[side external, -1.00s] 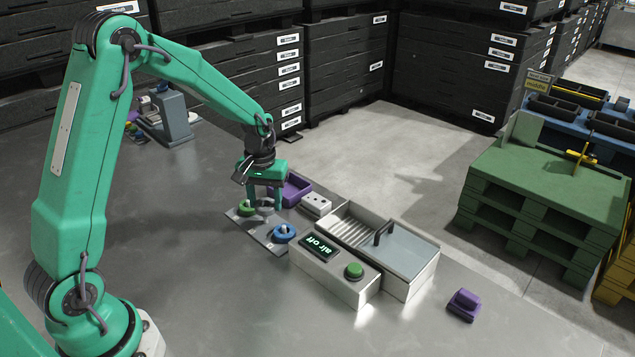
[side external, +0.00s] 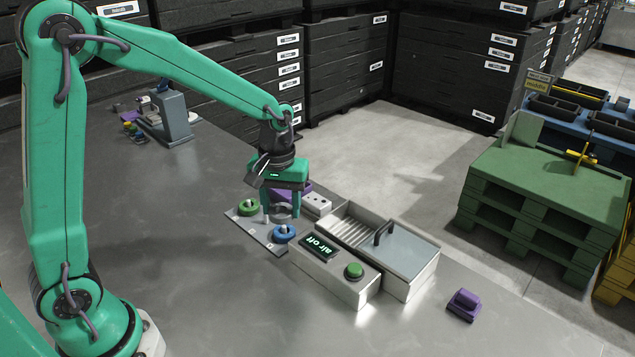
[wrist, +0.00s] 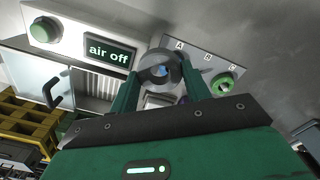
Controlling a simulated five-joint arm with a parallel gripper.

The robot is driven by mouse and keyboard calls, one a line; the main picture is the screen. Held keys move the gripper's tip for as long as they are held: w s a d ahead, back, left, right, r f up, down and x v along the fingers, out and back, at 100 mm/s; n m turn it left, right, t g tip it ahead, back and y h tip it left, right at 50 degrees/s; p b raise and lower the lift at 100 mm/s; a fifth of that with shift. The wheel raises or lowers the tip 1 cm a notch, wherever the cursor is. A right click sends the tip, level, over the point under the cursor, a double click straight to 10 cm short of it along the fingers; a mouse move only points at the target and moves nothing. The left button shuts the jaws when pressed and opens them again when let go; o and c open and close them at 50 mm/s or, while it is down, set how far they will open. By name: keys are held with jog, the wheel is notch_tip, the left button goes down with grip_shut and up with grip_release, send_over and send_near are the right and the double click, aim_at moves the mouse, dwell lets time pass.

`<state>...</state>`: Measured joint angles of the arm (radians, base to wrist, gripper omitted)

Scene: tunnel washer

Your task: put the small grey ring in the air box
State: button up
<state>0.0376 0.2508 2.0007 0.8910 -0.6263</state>
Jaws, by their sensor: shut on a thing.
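My gripper (side external: 282,211) is shut on the small grey ring (wrist: 160,69), which sits between the fingertips in the wrist view. In the side view the ring (side external: 283,213) is held above the right part of the grey peg plate (side external: 263,239), near the blue ring. The air box (side external: 424,266) stands to the right. Its slatted part (side external: 351,228) shows uncovered at the left, and a pale lid (side external: 402,254) with a dark handle covers the right part. The slats (wrist: 96,86) also show in the wrist view.
A green ring (side external: 249,208) and a blue ring (side external: 284,233) sit on the plate, with a bare peg between them. A control box (side external: 330,275) reads "air off" and has a green button (side external: 354,270).

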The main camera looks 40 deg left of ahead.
jog(key=shift+w, duration=0.1)
dwell(0.4)
jog(key=shift+w+d, duration=0.2)
jog(key=shift+w, duration=0.25)
jog(key=w+d, duration=0.8)
jog(key=w, duration=0.4)
jog(key=shift+w+r, duration=0.25)
jog(key=shift+w, duration=0.05)
jog(key=shift+f, duration=0.15)
send_over(352, 237)
jog(key=shift+f, duration=2.8)
jog(key=shift+f, duration=2.2)
jog(key=o, duration=1)
